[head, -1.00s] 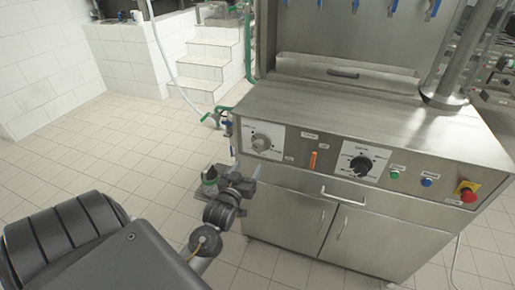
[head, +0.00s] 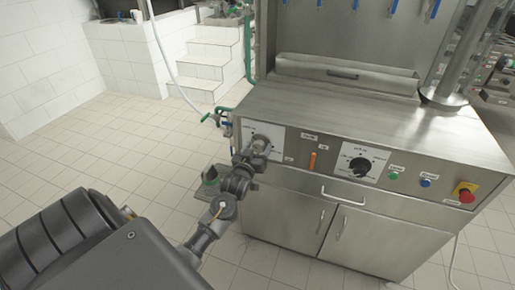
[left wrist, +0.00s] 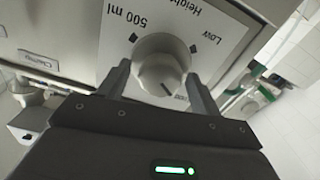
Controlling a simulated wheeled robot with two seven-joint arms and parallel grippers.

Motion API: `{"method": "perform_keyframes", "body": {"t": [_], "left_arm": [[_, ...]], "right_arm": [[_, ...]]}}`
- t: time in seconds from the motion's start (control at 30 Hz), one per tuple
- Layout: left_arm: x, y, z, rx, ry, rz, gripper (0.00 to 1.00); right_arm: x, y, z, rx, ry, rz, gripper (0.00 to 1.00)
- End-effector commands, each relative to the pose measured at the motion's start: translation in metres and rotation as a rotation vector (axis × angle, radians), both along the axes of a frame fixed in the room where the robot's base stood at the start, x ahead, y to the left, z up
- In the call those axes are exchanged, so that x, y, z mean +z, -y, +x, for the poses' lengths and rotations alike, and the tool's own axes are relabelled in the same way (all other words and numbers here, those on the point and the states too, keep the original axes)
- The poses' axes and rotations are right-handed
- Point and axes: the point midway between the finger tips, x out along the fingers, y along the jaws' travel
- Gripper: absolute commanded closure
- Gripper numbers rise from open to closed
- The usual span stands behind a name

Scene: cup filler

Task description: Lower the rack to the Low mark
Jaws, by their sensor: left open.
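The height knob (left wrist: 162,55) is a round pale grey dial on a white panel (left wrist: 105,55). In the left wrist view the panel appears turned over, with "Height", "Low" and "500 ml" legible. A dark line on the knob's face points down and slightly right, away from the Low mark (left wrist: 206,40). My left gripper (left wrist: 158,82) is open, with one finger on each side of the knob. Contact with the knob cannot be told. In the head view my left gripper (head: 256,148) is at the panel and covers much of the knob. My right gripper is out of view.
To the right on the machine front are an orange switch (head: 312,160), a black dial (head: 360,166), green (head: 393,175) and blue (head: 426,182) buttons, and a red stop button (head: 466,196). A drawer handle (head: 342,196) sticks out below. Tiled floor (head: 120,140) is open at left.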

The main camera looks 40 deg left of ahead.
Motion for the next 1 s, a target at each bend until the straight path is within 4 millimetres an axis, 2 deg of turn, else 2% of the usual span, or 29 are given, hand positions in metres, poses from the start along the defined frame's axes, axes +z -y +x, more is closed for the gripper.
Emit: {"method": "perform_keyframes", "body": {"t": [0.27, 0.63, 1.0], "left_arm": [[-0.0005, -0.0007, 0.0017, 0.000, -0.001, 0.000, 0.36], [-0.0004, -0.0007, 0.0015, 0.000, 0.000, 0.000, 0.80], [0.0010, -0.0011, 0.0015, 0.001, 0.024, -0.069, 0.80]], "right_arm": [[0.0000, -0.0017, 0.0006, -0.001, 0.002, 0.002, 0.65], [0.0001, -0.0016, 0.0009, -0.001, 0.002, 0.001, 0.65], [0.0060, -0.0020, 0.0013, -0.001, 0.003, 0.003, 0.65]]}}
